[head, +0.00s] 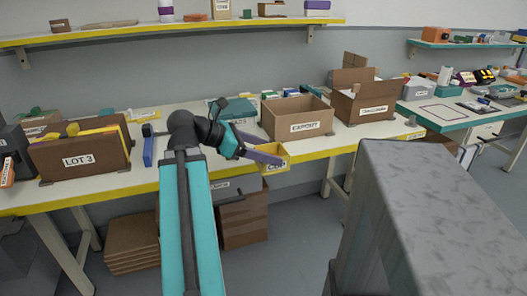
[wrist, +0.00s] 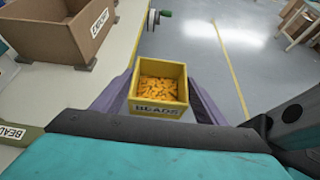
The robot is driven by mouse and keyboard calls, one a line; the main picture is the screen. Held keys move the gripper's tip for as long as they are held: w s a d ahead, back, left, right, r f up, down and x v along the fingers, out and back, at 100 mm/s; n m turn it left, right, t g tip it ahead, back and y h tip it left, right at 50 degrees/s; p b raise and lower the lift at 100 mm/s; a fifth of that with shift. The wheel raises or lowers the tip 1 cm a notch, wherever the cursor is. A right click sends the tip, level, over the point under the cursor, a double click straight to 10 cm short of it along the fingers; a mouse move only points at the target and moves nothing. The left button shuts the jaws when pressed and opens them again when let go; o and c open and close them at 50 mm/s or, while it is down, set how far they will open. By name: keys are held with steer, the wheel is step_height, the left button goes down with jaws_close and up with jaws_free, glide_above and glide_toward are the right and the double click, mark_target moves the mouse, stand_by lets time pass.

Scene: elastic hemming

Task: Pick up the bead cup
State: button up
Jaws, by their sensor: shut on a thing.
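The bead cup (wrist: 158,107) is a small square yellow box labelled BEADS, filled with orange beads, in the wrist view. It also shows in the head view (head: 275,165), just off the table's front edge, partly covered by my gripper. My gripper (wrist: 158,92) has its purple fingers on both sides of the cup and is shut on it. In the head view my gripper (head: 268,158) reaches to the right over the table edge. The cup looks upright, held out over the floor.
An open cardboard box labelled EXPORT (head: 297,118) stands on the table (head: 215,165) behind my gripper. Another open carton (head: 362,100) is to its right. A LOT 3 box (head: 80,157) stands at the left. Clear floor lies beyond the yellow table edge.

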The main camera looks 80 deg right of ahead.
steer(key=shift+s+a, duration=0.2)
steer(key=shift+a, duration=0.2)
steer(key=shift+r, duration=0.1)
stand_by(0.4)
